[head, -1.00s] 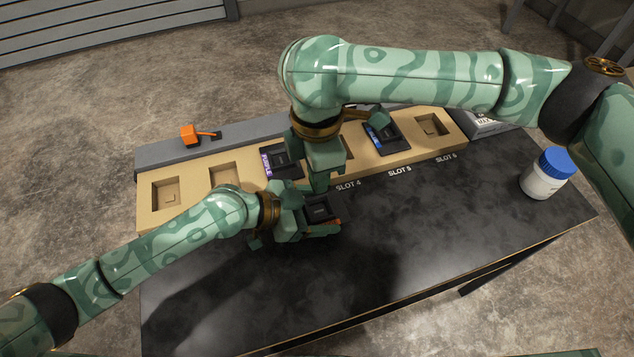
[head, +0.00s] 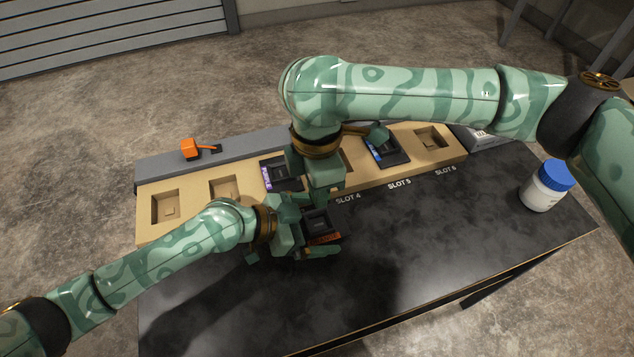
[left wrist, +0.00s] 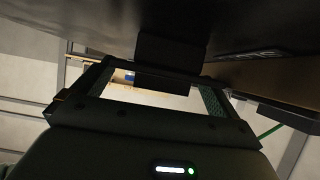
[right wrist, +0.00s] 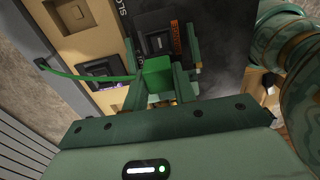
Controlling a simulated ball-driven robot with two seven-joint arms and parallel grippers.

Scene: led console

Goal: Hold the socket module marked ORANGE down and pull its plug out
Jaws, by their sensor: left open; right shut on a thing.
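The black socket module (head: 318,222) with the ORANGE label (head: 323,238) lies on the dark table, in front of the console. It also shows in the right wrist view (right wrist: 155,42), with a dark, open-looking socket. My left gripper (head: 318,250) is open around or beside the module; the left wrist view shows its spread fingers below a dark block. My right gripper (right wrist: 158,88) is shut on a green plug (right wrist: 153,72), whose green cable runs left. The plug appears apart from the module, but the gap is hard to judge. In the head view my right arm hides the plug.
The tan console (head: 205,208) has several recesses. Modules marked PURPLE (head: 282,174) and blue (head: 383,150) sit in it. An orange item (head: 190,148) lies on its grey back ledge. A blue-capped white bottle (head: 545,187) stands right. The table's front right is clear.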

